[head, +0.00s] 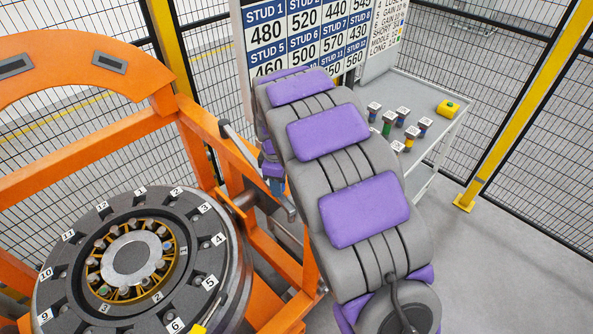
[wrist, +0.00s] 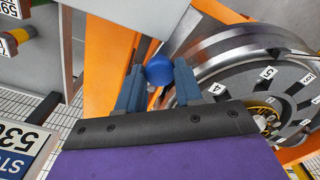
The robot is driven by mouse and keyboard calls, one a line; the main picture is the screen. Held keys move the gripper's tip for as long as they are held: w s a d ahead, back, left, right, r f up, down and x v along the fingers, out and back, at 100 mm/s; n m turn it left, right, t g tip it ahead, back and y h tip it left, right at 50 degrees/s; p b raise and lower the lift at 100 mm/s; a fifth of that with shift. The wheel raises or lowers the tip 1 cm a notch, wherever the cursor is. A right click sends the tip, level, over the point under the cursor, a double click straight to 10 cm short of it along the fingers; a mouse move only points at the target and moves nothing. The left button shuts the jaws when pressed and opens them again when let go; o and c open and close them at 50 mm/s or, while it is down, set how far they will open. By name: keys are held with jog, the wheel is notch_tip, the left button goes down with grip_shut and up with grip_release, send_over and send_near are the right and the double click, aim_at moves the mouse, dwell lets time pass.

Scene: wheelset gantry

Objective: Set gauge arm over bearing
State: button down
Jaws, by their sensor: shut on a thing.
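The bearing (head: 130,257) is a gold ring of rollers around a grey hub, inside the dark numbered ring (head: 52,270) of the wheelset at lower left in the head view. Its edge also shows at right in the wrist view (wrist: 264,113). My gripper (wrist: 159,72) is shut on a round blue knob (wrist: 159,68), with a blue-grey finger on each side. In the head view my gripper (head: 275,184) is largely hidden behind my arm, right of the wheelset, and the knob is hidden. A grey bar (head: 257,172) slants beside the orange frame; I cannot tell if it is the gauge arm.
The orange frame (head: 90,170) stands around the wheelset. A grey table (head: 432,92) at the back right holds several colour-banded studs and a yellow block (head: 448,108). A stud number board (head: 300,32) stands at the back. Mesh fencing encloses the area; the floor at right is clear.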

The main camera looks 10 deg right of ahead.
jog(key=s+a+m+p, duration=0.2)
jog(key=s+a+m, duration=0.15)
jog(key=a, duration=0.95)
jog(key=w+a+m+p, duration=0.3)
jog(key=a, duration=0.8)
jog(key=w+a+m+p, duration=0.3)
jog(key=w+a+m, duration=0.1)
jog(key=a, duration=0.8)
jog(key=shift+a, duration=0.15)
jog(key=c, duration=1)
grip_release()
jog(key=shift+w+a+r+p, duration=0.1)
jog(key=shift+r+p, duration=2)
jog(key=shift+r, duration=2.25)
jog(key=shift+w+a+r+p, duration=0.1)
jog(key=shift+r+p, duration=1.95)
jog(key=shift+r, duration=2.25)
